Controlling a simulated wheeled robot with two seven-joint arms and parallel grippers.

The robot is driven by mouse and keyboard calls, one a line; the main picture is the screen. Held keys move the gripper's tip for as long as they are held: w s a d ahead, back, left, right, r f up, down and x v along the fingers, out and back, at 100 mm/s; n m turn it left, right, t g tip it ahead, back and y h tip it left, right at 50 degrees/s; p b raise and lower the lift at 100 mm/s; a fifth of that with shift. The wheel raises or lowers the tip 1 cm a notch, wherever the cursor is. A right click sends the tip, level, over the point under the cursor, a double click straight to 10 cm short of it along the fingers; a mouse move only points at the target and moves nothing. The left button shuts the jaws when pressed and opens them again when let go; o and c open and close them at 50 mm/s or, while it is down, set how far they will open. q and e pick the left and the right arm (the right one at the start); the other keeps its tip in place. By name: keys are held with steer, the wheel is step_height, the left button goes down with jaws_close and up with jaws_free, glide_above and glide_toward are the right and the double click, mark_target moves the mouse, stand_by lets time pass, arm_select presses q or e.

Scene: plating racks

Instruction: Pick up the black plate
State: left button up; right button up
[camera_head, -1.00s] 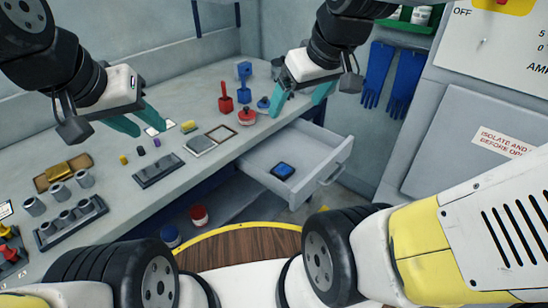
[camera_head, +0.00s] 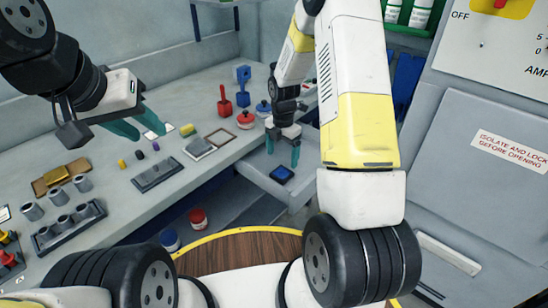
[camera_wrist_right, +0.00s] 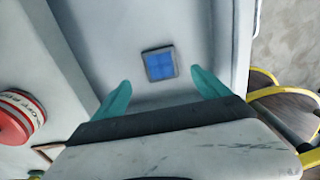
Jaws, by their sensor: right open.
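A small dark square plate with a blue face (camera_head: 281,174) lies in the open drawer (camera_head: 252,174). It also shows in the right wrist view (camera_wrist_right: 160,64), flat on the pale drawer floor with a dark rim. My right gripper (camera_head: 283,147) is open and empty above the drawer, just behind the plate in the head view. In the right wrist view its teal fingers (camera_wrist_right: 161,82) are spread to either side of the plate, apart from it. My left gripper (camera_head: 151,130) is open and empty above the bench.
A red round part (camera_wrist_right: 17,118) is left of my right gripper in the wrist view. Red and blue containers stand below the bench.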

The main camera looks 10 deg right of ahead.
mark_target(282, 173)
step_height(282, 173, down, 8)
steer(key=shift+r, duration=0.25)
jaws_close()
stand_by(0.4)
